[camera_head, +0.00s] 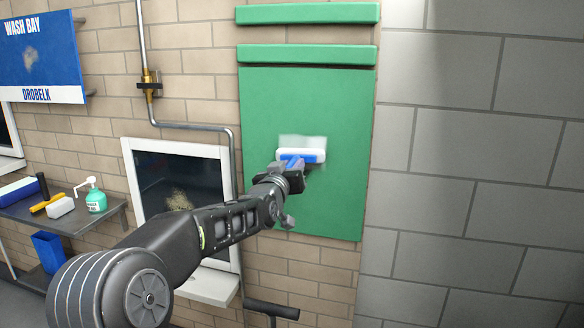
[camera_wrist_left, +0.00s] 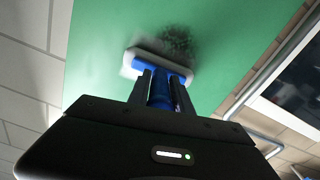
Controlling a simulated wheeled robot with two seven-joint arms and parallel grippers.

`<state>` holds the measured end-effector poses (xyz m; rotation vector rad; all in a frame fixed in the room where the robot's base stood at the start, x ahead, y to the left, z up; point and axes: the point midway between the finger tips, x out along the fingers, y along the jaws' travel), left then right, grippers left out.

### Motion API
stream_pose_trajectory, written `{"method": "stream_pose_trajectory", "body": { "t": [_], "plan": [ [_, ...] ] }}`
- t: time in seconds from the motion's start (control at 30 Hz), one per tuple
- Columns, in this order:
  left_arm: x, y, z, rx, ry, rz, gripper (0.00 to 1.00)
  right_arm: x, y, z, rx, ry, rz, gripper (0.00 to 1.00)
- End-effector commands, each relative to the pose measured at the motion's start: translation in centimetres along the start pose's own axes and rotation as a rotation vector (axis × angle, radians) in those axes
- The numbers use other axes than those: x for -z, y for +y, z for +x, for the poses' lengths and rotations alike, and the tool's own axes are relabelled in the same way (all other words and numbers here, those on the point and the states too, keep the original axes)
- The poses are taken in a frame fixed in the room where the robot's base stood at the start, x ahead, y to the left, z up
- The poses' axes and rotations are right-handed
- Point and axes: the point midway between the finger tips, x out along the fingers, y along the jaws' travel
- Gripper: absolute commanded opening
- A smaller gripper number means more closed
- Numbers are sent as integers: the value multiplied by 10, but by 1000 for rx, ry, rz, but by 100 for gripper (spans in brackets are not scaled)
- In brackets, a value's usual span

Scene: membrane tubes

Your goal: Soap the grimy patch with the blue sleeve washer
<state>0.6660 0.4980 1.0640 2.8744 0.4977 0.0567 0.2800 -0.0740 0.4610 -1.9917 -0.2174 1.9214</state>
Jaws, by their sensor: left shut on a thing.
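The blue sleeve washer (camera_head: 314,155), a white sleeve on a blue bar and handle, is up at the green panel (camera_head: 340,200) on the brick wall. It also shows in the left wrist view (camera_wrist_left: 157,66). My left gripper (camera_head: 293,172) is shut on its blue handle. A dark grimy patch (camera_wrist_left: 178,41) shows on the green surface just beyond the sleeve in the left wrist view. In the head view a pale whitish smear (camera_head: 303,140) lies just above the sleeve. I cannot tell whether the sleeve touches the panel. My right gripper is not in view.
A framed window (camera_head: 180,165) with a speckled patch is left of the panel, beside a grey pipe (camera_head: 190,126). A bench (camera_head: 85,222) at far left holds a green pump bottle (camera_head: 96,201), a white block (camera_head: 61,207) and a yellow-handled tool (camera_head: 47,203). A blue bin (camera_head: 49,252) is below.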

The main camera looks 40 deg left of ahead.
Motion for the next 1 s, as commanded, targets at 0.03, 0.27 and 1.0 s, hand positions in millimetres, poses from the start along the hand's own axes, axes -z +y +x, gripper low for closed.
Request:
{"method": "stream_pose_trajectory", "body": {
  "t": [0.03, 0.27, 1.0],
  "plan": [
    [-2, -1, 0, 0, 0, 0, 0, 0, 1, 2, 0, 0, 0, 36],
    [-2, 0, 0, 0, 0, 0, 0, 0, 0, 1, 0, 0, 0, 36],
    [-30, -7, -1, 0, 1, 0, 0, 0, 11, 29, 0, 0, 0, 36]
  ]
}}
